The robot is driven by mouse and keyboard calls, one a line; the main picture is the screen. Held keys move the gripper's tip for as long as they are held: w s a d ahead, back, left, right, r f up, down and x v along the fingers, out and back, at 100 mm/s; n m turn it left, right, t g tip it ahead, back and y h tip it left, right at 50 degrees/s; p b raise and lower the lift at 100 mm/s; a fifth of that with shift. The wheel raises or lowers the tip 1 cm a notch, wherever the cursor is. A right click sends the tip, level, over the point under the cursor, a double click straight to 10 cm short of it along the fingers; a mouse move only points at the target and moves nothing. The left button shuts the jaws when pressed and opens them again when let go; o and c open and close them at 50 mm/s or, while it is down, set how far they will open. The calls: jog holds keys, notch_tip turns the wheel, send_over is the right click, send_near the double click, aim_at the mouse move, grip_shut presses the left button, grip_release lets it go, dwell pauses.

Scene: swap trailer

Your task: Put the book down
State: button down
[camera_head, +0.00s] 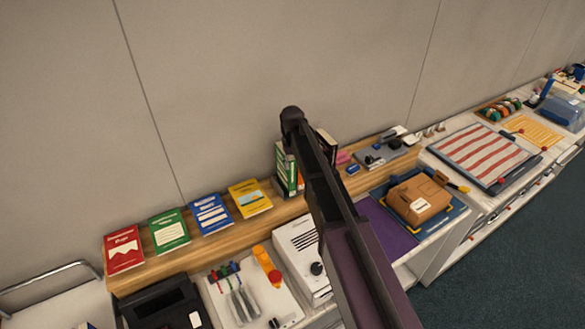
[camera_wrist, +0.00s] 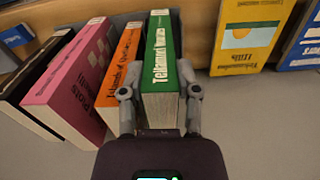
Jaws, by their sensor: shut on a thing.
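My gripper (camera_wrist: 160,92) is shut on a green book (camera_wrist: 163,50) with a white-lettered spine, one finger on each side. The book is upright, beside an orange book (camera_wrist: 122,62), a pink book (camera_wrist: 72,85) and a black book (camera_wrist: 30,88) that lean in a row. In the head view the green book (camera_head: 286,168) shows above the wooden shelf (camera_head: 205,238), left of my arm. My arm hides the gripper and much of the row there. I cannot tell whether the book's base touches the surface under it.
A red book (camera_head: 124,248), another green book (camera_head: 169,232), a blue book (camera_head: 211,214) and a yellow book (camera_head: 249,198) sit along the shelf to the left. A white box (camera_head: 299,258) stands below. A brown parcel (camera_head: 418,200) and a striped cloth (camera_head: 482,152) lie at right. The wall is close behind.

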jog(key=shift+f, duration=0.4)
jog(key=shift+c, duration=1.6)
grip_release()
jog(key=shift+r, duration=0.1)
notch_tip(320, 180, up, 3)
jog(key=shift+f+p, duration=0.2)
jog(key=shift+p, duration=1)
jog(key=r+p, duration=0.2)
jog(key=r, duration=0.1)
jog(key=shift+w+d+p, duration=0.15)
jog(key=shift+d+p, duration=0.05)
jog(key=shift+p, duration=0.2)
notch_tip(320, 180, up, 8)
jog(key=p, duration=0.8)
